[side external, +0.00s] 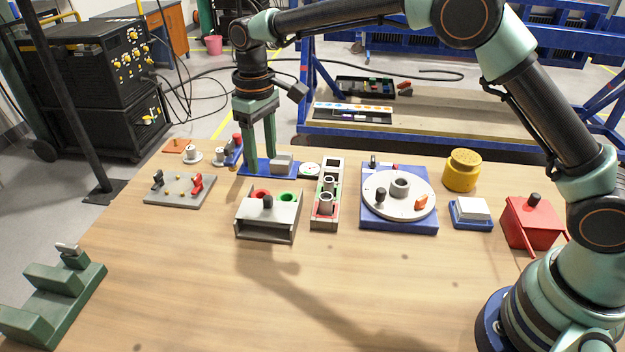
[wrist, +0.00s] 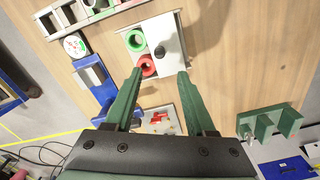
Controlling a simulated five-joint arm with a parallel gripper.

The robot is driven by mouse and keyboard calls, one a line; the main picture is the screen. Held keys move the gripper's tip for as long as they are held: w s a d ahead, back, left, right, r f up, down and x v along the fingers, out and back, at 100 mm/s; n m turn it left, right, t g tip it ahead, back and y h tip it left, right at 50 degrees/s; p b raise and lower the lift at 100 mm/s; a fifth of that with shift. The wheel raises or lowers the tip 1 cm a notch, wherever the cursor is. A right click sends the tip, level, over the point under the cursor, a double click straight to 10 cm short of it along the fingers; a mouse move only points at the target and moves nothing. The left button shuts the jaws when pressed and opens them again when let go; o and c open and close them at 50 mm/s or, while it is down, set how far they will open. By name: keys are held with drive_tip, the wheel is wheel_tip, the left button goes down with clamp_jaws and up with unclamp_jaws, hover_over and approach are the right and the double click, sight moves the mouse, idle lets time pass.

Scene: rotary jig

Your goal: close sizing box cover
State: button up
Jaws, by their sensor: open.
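The sizing box (side external: 266,232) is a grey box at the middle left of the table in the side view. Its light cover (wrist: 168,32) has a black knob (wrist: 159,51), which also shows in the side view (side external: 268,202). The cover lies over one part of the box. A red ring (wrist: 147,65) and a green ring (wrist: 136,40) show uncovered beside it. My gripper (side external: 261,160) points down behind the box in the side view, empty and apart from it. In the wrist view its two fingers (wrist: 160,72) are spread, with the box beyond their tips.
A blue fixture with a grey block (side external: 282,161) sits close behind the box. A narrow tray with cylinders (side external: 327,220) stands just right of it, then a round turntable (side external: 374,204). The table in front is clear.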

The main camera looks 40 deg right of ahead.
sight(267, 197)
wheel_tip(267, 197, down, 10)
idle(0.4)
clamp_jaws()
drive_tip(key=shift+r, duration=0.1)
idle(1.2)
